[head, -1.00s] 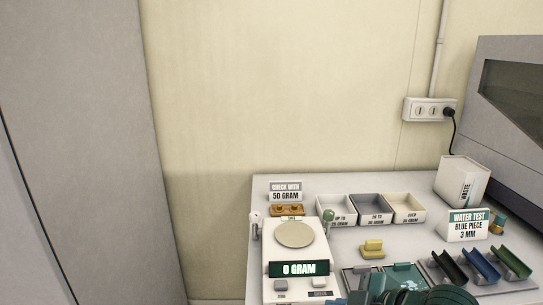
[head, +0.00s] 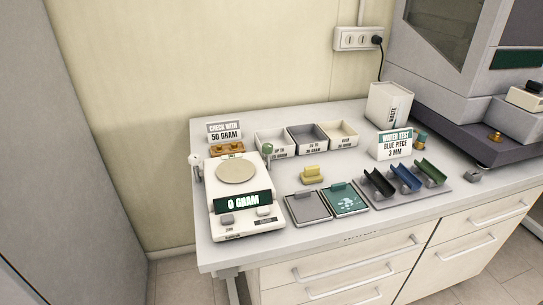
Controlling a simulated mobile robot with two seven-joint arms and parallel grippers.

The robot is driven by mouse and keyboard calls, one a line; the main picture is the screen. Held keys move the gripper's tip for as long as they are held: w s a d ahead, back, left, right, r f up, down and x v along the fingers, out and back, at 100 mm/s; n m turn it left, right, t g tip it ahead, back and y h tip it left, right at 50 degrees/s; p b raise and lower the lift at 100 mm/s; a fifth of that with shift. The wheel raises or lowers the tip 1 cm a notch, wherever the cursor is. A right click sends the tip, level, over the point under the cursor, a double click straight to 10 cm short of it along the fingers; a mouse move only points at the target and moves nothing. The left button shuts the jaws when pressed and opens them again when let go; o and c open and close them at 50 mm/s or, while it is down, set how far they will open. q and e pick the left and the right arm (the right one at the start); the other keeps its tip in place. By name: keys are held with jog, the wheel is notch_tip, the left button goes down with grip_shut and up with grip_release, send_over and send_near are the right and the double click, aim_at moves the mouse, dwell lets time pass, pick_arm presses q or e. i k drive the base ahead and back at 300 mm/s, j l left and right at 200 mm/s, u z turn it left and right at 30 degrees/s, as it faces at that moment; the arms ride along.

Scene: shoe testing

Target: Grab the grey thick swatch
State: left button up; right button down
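No gripper shows in the head view, so I cannot see either one's state. A flat grey square piece with a small grey tab on top (head: 308,208) lies on the worktable, right of the scale. A green square piece with pale drop marks (head: 346,200) lies right beside it. A small grey block (head: 474,176) lies at the right, past the troughs. I cannot tell from this view which grey thing is the thick swatch, as thickness is hard to judge.
A white scale (head: 237,213) reads 0 GRAM. Behind stand three sorting bins (head: 288,151) and a waste box (head: 381,108). A yellow block (head: 313,176) and black, blue and green troughs (head: 405,178) occupy the middle and right. The table's front edge is clear.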

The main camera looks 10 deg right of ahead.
aim_at(305, 206)
jog(key=l+z, duration=0.35)
jog(key=i+l+z, duration=0.1)
jog(key=l+z, duration=0.2)
jog(key=l, duration=0.15)
jog(key=i+l+z, duration=0.15)
jog(key=l+z, duration=0.2)
